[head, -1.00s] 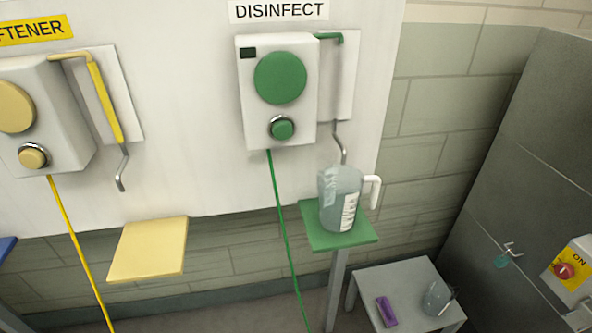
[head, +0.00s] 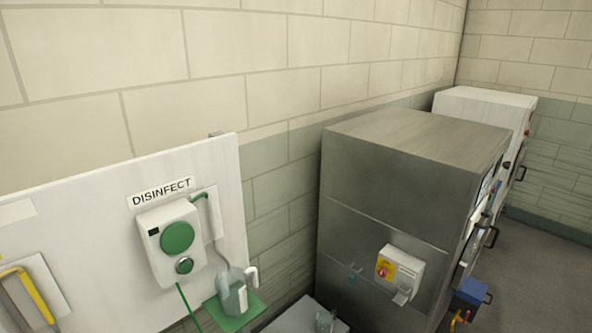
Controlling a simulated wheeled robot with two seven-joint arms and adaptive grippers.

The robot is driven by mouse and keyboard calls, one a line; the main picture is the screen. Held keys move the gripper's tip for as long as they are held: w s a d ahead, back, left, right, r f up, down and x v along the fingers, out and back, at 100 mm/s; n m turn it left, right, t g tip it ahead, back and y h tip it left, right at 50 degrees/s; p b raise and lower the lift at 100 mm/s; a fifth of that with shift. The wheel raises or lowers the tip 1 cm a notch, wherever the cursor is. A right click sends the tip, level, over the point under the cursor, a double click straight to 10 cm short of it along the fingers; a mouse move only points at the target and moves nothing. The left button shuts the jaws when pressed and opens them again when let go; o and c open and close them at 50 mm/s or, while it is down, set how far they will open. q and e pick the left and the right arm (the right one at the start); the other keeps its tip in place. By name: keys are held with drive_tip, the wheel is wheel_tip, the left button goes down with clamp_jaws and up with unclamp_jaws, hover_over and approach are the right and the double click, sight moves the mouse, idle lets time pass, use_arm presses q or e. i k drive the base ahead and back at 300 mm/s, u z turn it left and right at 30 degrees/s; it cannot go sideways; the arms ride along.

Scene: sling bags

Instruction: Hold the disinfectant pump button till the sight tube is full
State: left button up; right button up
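The disinfectant pump (head: 158,262) is a white box on the wall panel under a "DISINFECT" label (head: 160,193). It has a large green disc (head: 177,237) and below it a small green button (head: 184,265) in a metal ring. A green pipe (head: 200,195) leaves its top right and bends down in front of a white backing plate (head: 213,222). The sight tube's fill level is too small to tell. A clear jug (head: 234,297) with a white handle stands on the green shelf (head: 243,314) beneath the spout. Neither gripper is in view.
A large grey metal cabinet (head: 395,190) stands right of the panel, with a yellow-and-red switch box (head: 398,270). A low grey table (head: 290,318) is at the bottom edge. Open floor (head: 548,262) lies at the right.

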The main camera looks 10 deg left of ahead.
sight(186, 268)
drive_tip(key=u, duration=0.55)
drive_tip(key=k, duration=1.3)
drive_tip(key=z, duration=0.55)
